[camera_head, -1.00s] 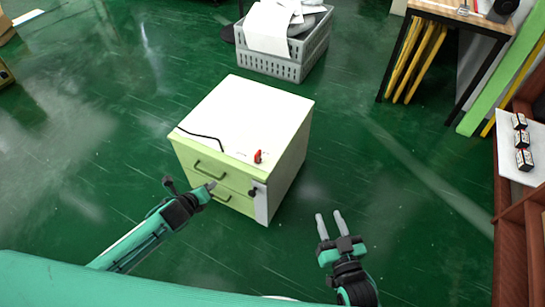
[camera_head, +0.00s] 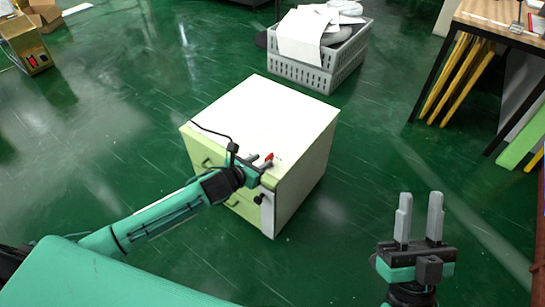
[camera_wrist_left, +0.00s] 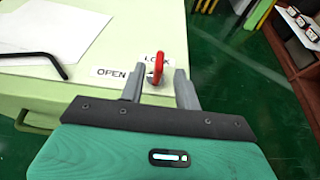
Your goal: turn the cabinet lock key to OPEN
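The red lock key (camera_head: 269,157) stands at the front right of the top of the pale green and white cabinet (camera_head: 265,110). In the left wrist view the key (camera_wrist_left: 157,66) shows beside a LOCK label (camera_wrist_left: 145,57) and an OPEN label (camera_wrist_left: 108,72). Its red grip lies by the LOCK label. My left gripper (camera_head: 262,163) is open at the cabinet's front edge. In the left wrist view the key appears between its fingertips, with gaps on both sides; I cannot tell the depth. My right gripper (camera_head: 419,205) is open and empty, right of the cabinet.
A table (camera_head: 497,22) is at the back right.

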